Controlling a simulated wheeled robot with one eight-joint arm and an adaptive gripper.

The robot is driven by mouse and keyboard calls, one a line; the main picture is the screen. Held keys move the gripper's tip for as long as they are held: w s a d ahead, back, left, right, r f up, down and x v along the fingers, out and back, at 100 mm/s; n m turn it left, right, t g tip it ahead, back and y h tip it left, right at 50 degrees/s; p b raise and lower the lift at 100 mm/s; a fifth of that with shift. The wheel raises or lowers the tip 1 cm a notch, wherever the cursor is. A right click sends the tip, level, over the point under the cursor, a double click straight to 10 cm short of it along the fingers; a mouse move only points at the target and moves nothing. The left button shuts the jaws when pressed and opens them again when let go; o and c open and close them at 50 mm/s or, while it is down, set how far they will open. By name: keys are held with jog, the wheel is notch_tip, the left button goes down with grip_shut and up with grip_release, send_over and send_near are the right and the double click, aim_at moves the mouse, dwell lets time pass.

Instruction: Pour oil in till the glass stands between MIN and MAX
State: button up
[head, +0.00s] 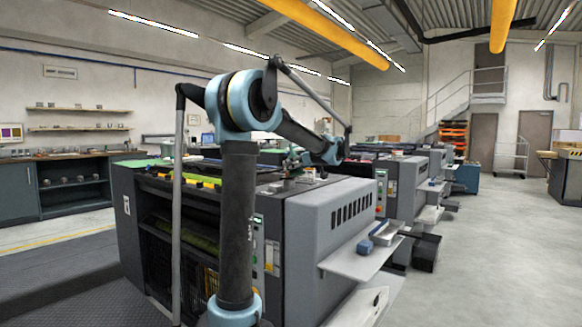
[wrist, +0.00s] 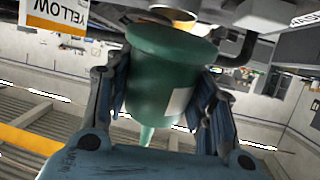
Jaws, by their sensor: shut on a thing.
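My gripper (wrist: 163,100) is shut on a green oil can with its fingers on either side of the body. The can (wrist: 165,65) fills the middle of the wrist view, with a pale label and a narrow spout toward the picture's bottom. That view is upside down, with the ceiling at the bottom, so the spout points roughly upward. In the head view the can (head: 293,157) is small, above the near grey press (head: 335,205), partly hidden by my arm. I cannot make out the sight glass or its MIN and MAX marks.
More grey presses (head: 405,180) stand in a row behind. A shelf with a blue item (head: 385,234) juts from the near press. A yellow sign (wrist: 55,15) reads YELLOW upside down. The floor at the right (head: 490,250) is clear.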

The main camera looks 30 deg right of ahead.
aim_at(301, 170)
jog(key=shift+s+d+f+g+h, duration=0.15)
jog(key=shift+s+f+g, duration=0.2)
jog(key=shift+g, duration=0.25)
jog(key=shift+s+f+g+h, duration=0.15)
jog(key=shift+s+f+g, duration=0.1)
jog(key=shift+s+g, duration=0.25)
jog(key=shift+s+d+f+g+h, duration=0.1)
jog(key=shift+s+f+g+h, duration=0.2)
jog(key=shift+g, duration=0.4)
jog(key=shift+s+d+f+g+y, duration=0.1)
jog(key=shift+s+g, duration=0.3)
jog(key=shift+g, duration=0.3)
jog(key=shift+s+d+f+g+h, duration=0.1)
jog(key=shift+s+f+g+h, duration=0.2)
jog(key=shift+g, duration=0.4)
jog(key=shift+r, duration=0.1)
jog(key=shift+s+d+f+g+h, duration=0.1)
jog(key=shift+s+f+g+h, duration=0.2)
jog(key=shift+g, duration=0.65)
jog(key=shift+s+d+f+g+h, duration=0.1)
jog(key=shift+s+g, duration=0.3)
jog(key=shift+g, duration=0.55)
dwell(1.0)
